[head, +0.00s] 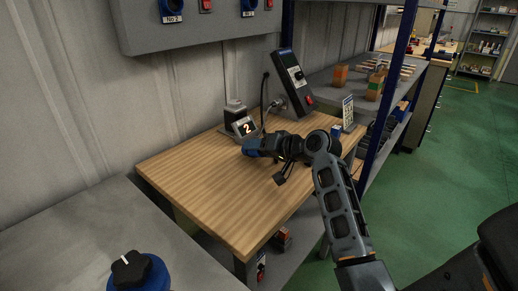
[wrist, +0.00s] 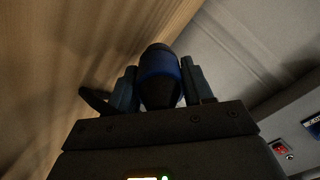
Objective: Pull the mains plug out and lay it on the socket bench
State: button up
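My gripper (head: 256,147) is over the wooden bench top (head: 195,180), near its back middle. In the wrist view a black, rounded plug-like thing with a blue band (wrist: 158,75) sits between my two fingers (wrist: 160,88), which press close on both sides. In the head view it shows only as a small blue shape at the fingertips. I cannot tell whether it touches the bench. A tilted dark box (head: 292,82) with a red switch stands at the back, with a grey connector (head: 278,105) and cable at its side.
A small unit showing "2" (head: 247,126) stands close behind my gripper. A wall panel (head: 200,25) hangs above. A blue-ringed black knob (head: 130,270) is on the grey surface at lower left. Shelving with a blue post (head: 385,95) is at right. The bench's front left is clear.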

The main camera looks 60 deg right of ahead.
jog(key=o, duration=0.5)
jog(key=shift+c, duration=0.2)
jog(key=shift+v, duration=3.9)
